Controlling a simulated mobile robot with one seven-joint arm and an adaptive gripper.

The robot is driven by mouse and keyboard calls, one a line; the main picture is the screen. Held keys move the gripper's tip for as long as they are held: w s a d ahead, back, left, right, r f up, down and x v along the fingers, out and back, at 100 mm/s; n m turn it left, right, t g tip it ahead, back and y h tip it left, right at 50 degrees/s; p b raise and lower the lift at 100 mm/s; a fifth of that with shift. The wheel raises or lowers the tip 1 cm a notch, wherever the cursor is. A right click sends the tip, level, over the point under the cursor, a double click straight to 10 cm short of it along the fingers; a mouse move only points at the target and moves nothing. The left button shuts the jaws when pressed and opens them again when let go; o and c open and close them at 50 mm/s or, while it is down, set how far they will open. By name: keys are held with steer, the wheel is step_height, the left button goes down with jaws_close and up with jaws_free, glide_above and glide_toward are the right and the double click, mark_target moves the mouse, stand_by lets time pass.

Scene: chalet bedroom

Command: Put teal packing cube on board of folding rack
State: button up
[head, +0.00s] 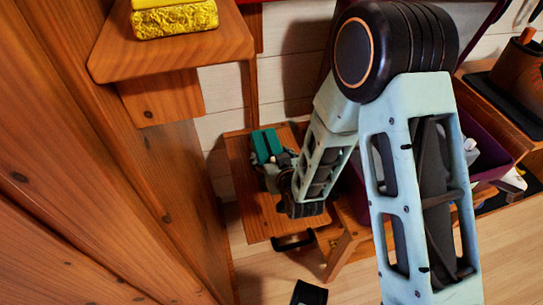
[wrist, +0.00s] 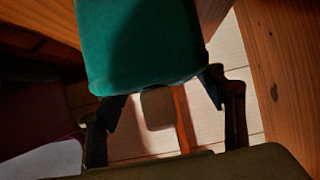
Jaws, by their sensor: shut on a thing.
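The teal packing cube (head: 268,145) shows in the head view at the end of my arm, partly hidden by my gripper (head: 274,172). In the wrist view the teal cube (wrist: 140,45) fills the upper middle, and my gripper (wrist: 163,92) is shut on its near end, one finger at each side. In the head view a wooden board (head: 250,212), seemingly the folding rack's, lies under my gripper and the cube. I cannot tell whether the cube touches the board. My arm hides the board's right part.
A wooden shelf (head: 165,50) with a yellow block (head: 175,18) juts out at upper left, near a large wooden panel (head: 70,160). A purple bin (head: 495,158) stands right of my arm. A black item (head: 309,293) lies on the pale floor (head: 262,268).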

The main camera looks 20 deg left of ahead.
steer(key=shift+f, duration=0.15)
steer(key=o, duration=1.3)
steer(key=shift+r, duration=0.2)
steer(key=p+v, duration=0.4)
steer(key=v, duration=0.5)
steer(key=shift+w+r, duration=0.1)
steer(key=p+v, duration=0.3)
steer(key=p, duration=0.4)
steer(key=shift+d+f, duration=0.1)
steer(key=shift+f, duration=0.1)
